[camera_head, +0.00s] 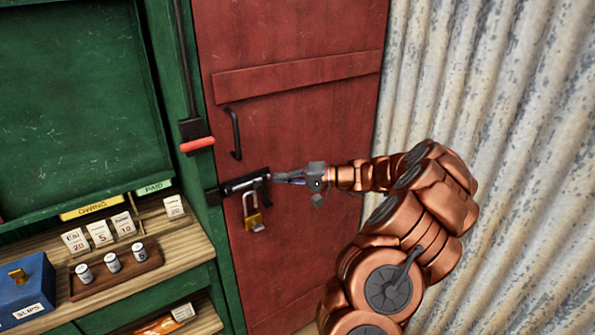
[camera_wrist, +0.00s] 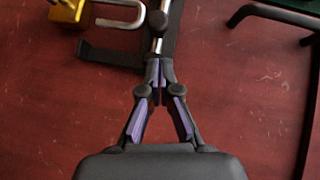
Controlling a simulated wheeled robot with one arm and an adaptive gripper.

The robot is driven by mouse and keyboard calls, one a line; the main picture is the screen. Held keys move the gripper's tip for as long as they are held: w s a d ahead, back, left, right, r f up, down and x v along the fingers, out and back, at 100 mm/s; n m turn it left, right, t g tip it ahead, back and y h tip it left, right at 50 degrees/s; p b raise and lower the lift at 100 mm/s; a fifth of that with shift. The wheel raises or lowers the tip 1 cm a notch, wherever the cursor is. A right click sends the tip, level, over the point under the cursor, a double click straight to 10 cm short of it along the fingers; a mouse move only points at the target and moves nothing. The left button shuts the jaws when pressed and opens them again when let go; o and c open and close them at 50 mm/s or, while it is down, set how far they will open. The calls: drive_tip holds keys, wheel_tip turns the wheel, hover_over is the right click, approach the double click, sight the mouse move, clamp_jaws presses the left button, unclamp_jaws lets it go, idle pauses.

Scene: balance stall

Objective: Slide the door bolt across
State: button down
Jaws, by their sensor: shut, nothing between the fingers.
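The door bolt (camera_head: 240,183) is a black fitting with a bright metal rod, mounted across the left edge of the red door (camera_head: 305,120). In the wrist view the bolt's rod (camera_wrist: 158,43) and dark round knob (camera_wrist: 157,21) lie straight ahead of my fingers. My gripper (camera_head: 276,178) is at the bolt's right end. In the wrist view my gripper (camera_wrist: 159,66) has its fingertips together, with nothing between them. The tips overlap the rod's near end; I cannot tell whether they touch it. A brass padlock (camera_head: 254,221) with an open-looking grey shackle hangs below the bolt.
A black door handle (camera_head: 234,134) stands out above the bolt. A black lever with a red grip (camera_head: 198,144) is on the green frame to the left. A wooden counter (camera_head: 190,247) with cards and small weights lies lower left. Corrugated metal wall (camera_head: 500,70) stands at right.

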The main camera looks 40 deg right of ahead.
drive_tip(key=shift+w+a+f+p, duration=0.15)
drive_tip(key=shift+a+p, duration=0.1)
drive_tip(key=shift+a, duration=0.45)
drive_tip(key=shift+s+a+f+p, duration=0.15)
drive_tip(key=shift+a+p, duration=0.1)
drive_tip(key=shift+a, duration=0.45)
drive_tip(key=shift+w+a, duration=0.1)
drive_tip(key=a+b, duration=0.3)
drive_tip(key=shift+w+a+f, duration=0.1)
drive_tip(key=shift+w+f, duration=0.05)
drive_tip(key=shift+f, duration=0.05)
drive_tip(key=shift+a+r+b, duration=0.2)
drive_tip(key=shift+a+b, duration=0.1)
drive_tip(key=shift+a, duration=0.35)
drive_tip(key=shift+d, duration=0.3)
drive_tip(key=b, duration=0.3)
approach(261, 187)
drive_tip(key=d, duration=0.1)
drive_tip(key=s+d+r, duration=0.1)
drive_tip(key=d, duration=0.1)
drive_tip(key=shift+s+r, duration=0.2)
drive_tip(key=shift+r, duration=0.05)
